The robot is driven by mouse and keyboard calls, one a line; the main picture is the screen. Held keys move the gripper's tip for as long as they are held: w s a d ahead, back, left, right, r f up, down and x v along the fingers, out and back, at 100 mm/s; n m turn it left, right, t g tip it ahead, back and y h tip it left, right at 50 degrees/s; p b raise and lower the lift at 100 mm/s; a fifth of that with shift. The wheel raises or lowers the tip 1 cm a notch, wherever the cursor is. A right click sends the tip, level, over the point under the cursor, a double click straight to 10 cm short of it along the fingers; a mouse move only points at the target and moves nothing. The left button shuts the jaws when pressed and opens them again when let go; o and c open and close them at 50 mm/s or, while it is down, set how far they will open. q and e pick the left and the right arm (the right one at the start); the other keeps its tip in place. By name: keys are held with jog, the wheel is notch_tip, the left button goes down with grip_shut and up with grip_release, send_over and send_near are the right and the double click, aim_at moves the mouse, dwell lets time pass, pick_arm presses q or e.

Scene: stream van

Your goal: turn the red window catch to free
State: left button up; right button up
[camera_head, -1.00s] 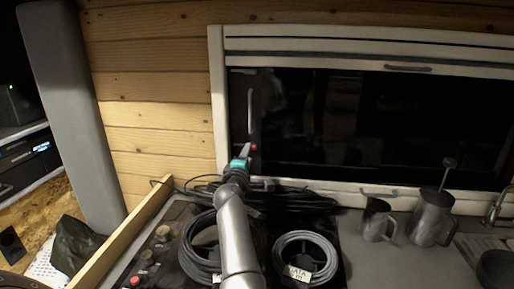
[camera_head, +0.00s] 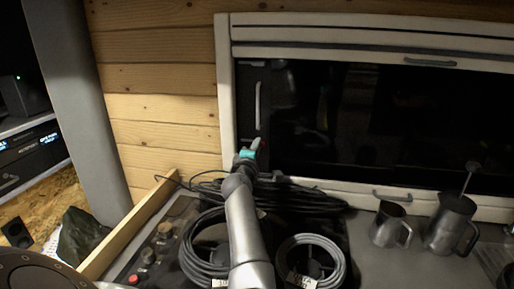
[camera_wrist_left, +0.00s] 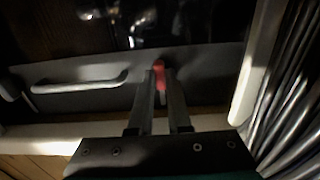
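The red window catch (camera_wrist_left: 159,75) shows in the left wrist view on the dark left-hand frame strip of the window, near a pale bar handle (camera_wrist_left: 80,84). My left gripper (camera_wrist_left: 160,82) has its two fingers close on either side of the catch, with the red part filling the narrow gap at the tips. It looks shut on the catch. In the head view my left gripper (camera_head: 256,145) is at the window's lower left, and the catch is almost wholly hidden behind it. My right gripper is not in view.
Black cable coils (camera_head: 318,262) lie on the counter under my left arm, with more cables along the window's foot. A metal mug (camera_head: 388,224) and a larger jug (camera_head: 450,224) stand at the right. A wooden edge board (camera_head: 130,232) runs along the left.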

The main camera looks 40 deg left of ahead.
pick_arm(q)
grip_shut()
dwell(0.3)
jog(key=shift+m, duration=0.4)
jog(key=m+p, duration=0.7)
jog(key=m, duration=1)
jog(key=shift+p, duration=0.4)
